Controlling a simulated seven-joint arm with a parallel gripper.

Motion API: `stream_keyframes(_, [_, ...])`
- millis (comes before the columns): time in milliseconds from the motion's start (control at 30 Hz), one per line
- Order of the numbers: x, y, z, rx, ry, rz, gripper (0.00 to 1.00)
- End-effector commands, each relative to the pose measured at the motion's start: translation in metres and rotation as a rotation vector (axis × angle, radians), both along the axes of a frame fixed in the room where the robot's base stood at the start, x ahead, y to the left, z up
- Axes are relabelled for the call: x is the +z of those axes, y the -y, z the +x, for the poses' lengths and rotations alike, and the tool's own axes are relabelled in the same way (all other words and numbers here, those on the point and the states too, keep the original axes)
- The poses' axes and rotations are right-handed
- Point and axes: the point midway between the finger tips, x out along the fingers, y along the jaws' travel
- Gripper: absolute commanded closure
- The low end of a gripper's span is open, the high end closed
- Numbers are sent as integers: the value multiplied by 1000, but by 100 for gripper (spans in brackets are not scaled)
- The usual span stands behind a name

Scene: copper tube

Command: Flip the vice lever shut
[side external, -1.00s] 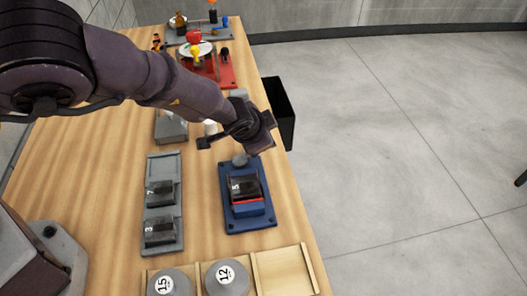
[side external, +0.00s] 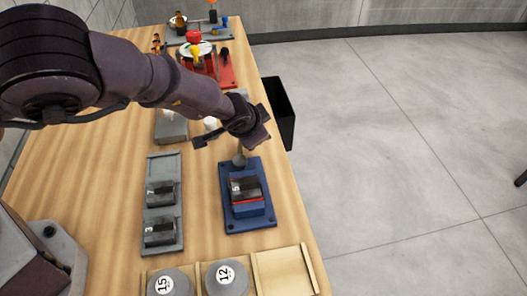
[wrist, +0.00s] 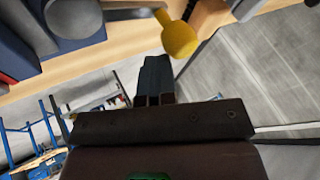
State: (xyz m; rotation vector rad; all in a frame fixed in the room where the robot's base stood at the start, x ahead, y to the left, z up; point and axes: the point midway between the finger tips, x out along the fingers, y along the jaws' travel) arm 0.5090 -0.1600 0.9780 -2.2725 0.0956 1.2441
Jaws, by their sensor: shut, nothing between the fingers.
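The blue vice (side external: 260,215) stands near the table's right edge in the side view, with a dark block marked 5 (side external: 245,188) in it. Its grey lever with a round end (side external: 239,159) sticks up at the vice's far end. My gripper (side external: 258,141) is just beyond and above the lever; whether they touch cannot be told. In the wrist view my shut, empty fingers (wrist: 155,78) point up the picture. A grey rounded part (wrist: 75,18) and a yellow knob (wrist: 180,38) lie beyond them; which belongs to the lever is unclear.
A grey fixture (side external: 164,212) with blocks marked 7 and 3 stands left of the vice. Round weights marked 15 (side external: 168,284) and 12 (side external: 226,277) sit in front. A black bin (side external: 279,110) is beyond the table's right edge. A red fixture (side external: 226,72) stands farther back.

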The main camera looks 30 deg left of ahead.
Motion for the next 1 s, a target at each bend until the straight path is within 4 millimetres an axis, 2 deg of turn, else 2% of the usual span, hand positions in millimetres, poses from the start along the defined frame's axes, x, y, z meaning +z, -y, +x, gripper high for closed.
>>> stream_keyframes(333, [0, 2, 1, 0, 0, 2, 100])
stream_keyframes(467, [0, 18, 6, -5, 1, 2, 100])
stream_keyframes(567, [-1, 38, 12, -5, 2, 2, 100])
stream_keyframes(800, [45, 71, 0, -3, 2, -3, 100])
stream_keyframes(1000, [70, 88, -7, -1, 1, -1, 100])
